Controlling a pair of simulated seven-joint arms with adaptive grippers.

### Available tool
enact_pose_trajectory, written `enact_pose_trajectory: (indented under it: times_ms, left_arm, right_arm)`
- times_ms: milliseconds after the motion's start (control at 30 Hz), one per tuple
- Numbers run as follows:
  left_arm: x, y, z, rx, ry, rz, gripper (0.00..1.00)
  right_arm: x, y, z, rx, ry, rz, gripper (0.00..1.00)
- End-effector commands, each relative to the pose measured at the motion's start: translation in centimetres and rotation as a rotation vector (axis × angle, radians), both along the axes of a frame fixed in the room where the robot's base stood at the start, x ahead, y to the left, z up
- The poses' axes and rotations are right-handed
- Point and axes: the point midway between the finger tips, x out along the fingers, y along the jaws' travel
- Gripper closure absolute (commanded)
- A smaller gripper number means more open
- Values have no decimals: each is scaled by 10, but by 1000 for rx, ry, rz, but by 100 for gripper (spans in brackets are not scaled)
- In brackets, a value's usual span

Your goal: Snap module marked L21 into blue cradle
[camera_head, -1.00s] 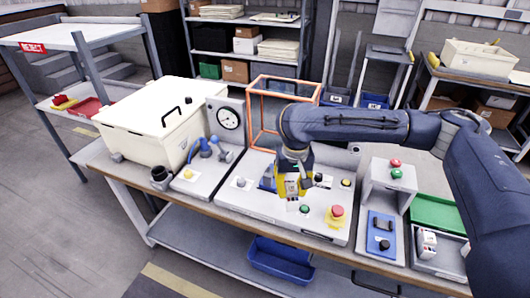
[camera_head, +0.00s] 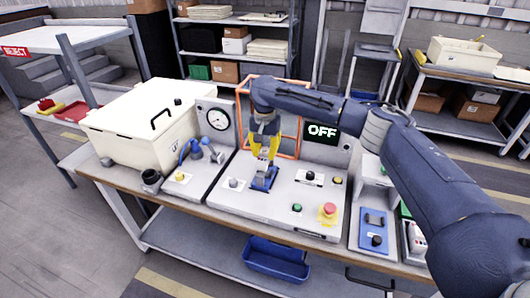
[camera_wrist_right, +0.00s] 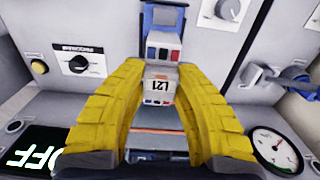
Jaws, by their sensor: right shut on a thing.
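The module marked L21 (camera_wrist_right: 159,86) is a small pale block between the yellow fingers of my right gripper (camera_wrist_right: 161,75) in the right wrist view. The gripper is shut on it. Red and blue windows show at its far end. The blue cradle (camera_wrist_right: 164,16) lies just beyond the module in that view. In the head view, my right gripper (camera_head: 264,152) points down directly over the blue cradle (camera_head: 265,181), and the module is mostly hidden by the fingers. I cannot tell whether module and cradle touch. My left gripper is not in view.
An orange frame (camera_head: 298,134) and an OFF display (camera_head: 322,131) stand behind the panel. A red emergency button (camera_head: 329,209) and a green button (camera_head: 297,208) sit to the right of the cradle. A gauge (camera_head: 218,119) and a cream box (camera_head: 150,125) stand left.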

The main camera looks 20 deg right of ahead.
Motion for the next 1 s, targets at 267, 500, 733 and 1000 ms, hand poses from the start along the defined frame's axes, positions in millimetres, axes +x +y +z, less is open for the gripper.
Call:
enact_pose_trajectory:
  times_ms: [267,500,733,1000]
  left_arm:
    - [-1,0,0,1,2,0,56]
    - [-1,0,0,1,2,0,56]
    - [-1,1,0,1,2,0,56]
    - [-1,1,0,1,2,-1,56]
  right_arm:
    - [0,0,-10,2,1,-2,100]
    - [0,0,-26,1,1,-3,100]
    - [0,0,-37,1,0,-3,100]
    - [0,0,-37,1,-1,-3,100]
